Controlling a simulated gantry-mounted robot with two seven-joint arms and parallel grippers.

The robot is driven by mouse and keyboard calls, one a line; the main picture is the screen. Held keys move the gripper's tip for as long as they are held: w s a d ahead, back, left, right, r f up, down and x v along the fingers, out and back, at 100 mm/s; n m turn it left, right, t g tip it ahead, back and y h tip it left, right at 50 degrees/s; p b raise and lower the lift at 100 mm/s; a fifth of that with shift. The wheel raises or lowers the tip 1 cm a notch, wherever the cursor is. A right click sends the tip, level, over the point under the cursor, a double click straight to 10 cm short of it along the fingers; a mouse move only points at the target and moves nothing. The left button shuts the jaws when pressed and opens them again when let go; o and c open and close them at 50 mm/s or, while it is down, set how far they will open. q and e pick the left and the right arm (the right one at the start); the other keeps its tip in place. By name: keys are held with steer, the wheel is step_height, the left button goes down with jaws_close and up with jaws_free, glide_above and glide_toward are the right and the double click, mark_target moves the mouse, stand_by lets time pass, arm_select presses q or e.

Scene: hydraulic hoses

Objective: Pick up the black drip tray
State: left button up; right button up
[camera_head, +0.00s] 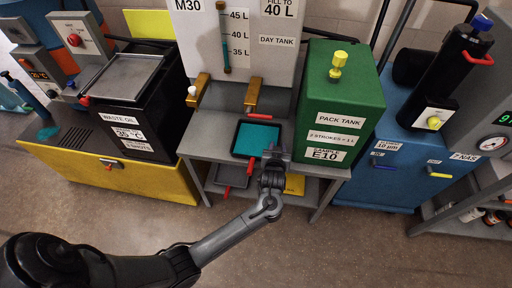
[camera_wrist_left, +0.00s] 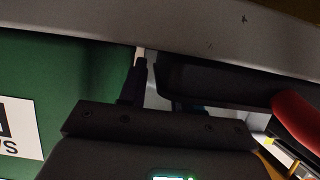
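The black drip tray (camera_head: 235,140), with teal liquid in it and a red handle at its front, lies on the middle grey bench between the M30 day tank and the green pack tank. My left gripper (camera_head: 275,155) is at the tray's front right corner, right of the handle. In the left wrist view the tray's dark side (camera_wrist_left: 225,88) and red handle (camera_wrist_left: 298,118) are close to the fingers (camera_wrist_left: 160,88). The fingers are apart; one is partly hidden by the tray. I cannot tell whether they touch it. My right gripper is not in view.
The green pack tank (camera_head: 342,95) stands close right of my gripper. Brass taps (camera_head: 252,95) hang behind the tray. A second dark tray (camera_head: 232,177) and a yellow item (camera_head: 294,184) are on the shelf below. The floor (camera_head: 350,245) in front is clear.

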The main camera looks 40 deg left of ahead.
arm_select(q)
steer(key=shift+w, duration=0.1)
jaws_close()
steer(key=shift+r, duration=0.1)
stand_by(0.4)
